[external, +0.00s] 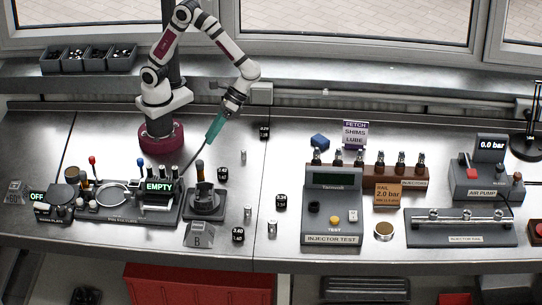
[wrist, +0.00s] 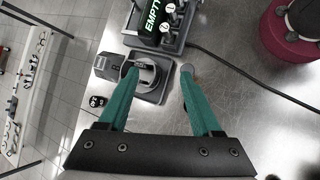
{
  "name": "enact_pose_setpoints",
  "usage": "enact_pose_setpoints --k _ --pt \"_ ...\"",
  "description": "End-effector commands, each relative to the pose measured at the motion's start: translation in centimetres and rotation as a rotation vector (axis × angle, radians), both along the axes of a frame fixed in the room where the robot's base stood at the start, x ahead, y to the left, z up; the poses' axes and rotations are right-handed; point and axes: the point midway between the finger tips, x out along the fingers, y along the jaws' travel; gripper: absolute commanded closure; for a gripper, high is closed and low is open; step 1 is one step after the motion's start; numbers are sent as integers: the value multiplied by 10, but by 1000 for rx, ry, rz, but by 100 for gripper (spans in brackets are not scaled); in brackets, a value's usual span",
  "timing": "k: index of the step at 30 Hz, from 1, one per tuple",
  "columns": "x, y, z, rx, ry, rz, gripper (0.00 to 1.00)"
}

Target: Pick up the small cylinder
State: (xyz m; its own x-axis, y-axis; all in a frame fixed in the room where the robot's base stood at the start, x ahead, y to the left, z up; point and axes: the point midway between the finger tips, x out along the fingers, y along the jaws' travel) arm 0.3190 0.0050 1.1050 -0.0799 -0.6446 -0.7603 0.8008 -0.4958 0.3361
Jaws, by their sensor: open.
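Several small silver cylinders stand upright on the metal bench in the external view. One (external: 243,155) stands alone right of my gripper. Two more, a cylinder (external: 248,212) and another (external: 272,228), stand near the front edge. I cannot tell which one is meant. My gripper (external: 210,137) is above the bench, left of the lone cylinder and apart from it. In the wrist view my green fingers (wrist: 158,76) are spread with nothing held between them.
A dark round-based fixture (external: 205,205) stands below my gripper, with block B (external: 199,234) before it. The EMPTY display (external: 159,187) is to its left. Small black number blocks (external: 281,203) dot the bench. The injector tester (external: 332,207) stands right. Bare metal lies around the lone cylinder.

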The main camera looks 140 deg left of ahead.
Motion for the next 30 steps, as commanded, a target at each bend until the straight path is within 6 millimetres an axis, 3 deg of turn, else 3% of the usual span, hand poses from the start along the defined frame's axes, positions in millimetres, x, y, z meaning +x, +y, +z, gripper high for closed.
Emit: enact_pose_setpoints --k 1,4,7,11,13,21,26,30 --pt "30 18 -24 -103 83 197 34" --pt "81 56 -66 -304 217 554 34" --pt "108 90 -100 -455 307 790 34" --pt "121 108 -121 -547 358 922 34" --pt "127 100 -127 -558 365 933 34" --pt "160 39 -155 -554 365 930 34" --pt "169 22 -163 -554 362 930 34" --pt "180 -2 -175 -554 363 929 34"
